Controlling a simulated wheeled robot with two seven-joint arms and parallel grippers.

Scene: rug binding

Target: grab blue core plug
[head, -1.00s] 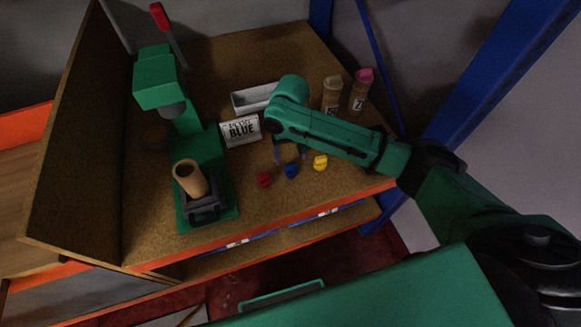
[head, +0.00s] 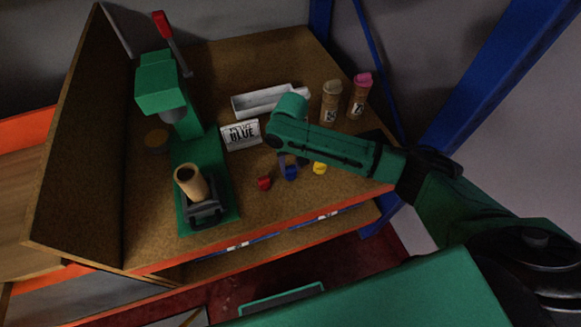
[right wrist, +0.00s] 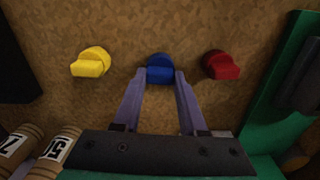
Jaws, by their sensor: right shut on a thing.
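The blue core plug (head: 291,173) lies on the brown bench between the red core plug (head: 264,183) and the yellow core plug (head: 320,168). In the right wrist view the blue plug (right wrist: 160,69) is between the fingertips of my right gripper (right wrist: 161,75), which is shut on it. The plug appears to be still at the bench surface. The red plug (right wrist: 221,65) and the yellow plug (right wrist: 91,62) lie apart on either side. In the head view my right arm's wrist partly hides the fingers. My left gripper is not in view.
A sign reading BLUE (head: 241,134) stands before a pale tray (head: 262,101). A green press (head: 195,150) with a tan tube (head: 190,181) in its holder is at left. Two capped tubes (head: 331,103) (head: 360,96) stand at the back right.

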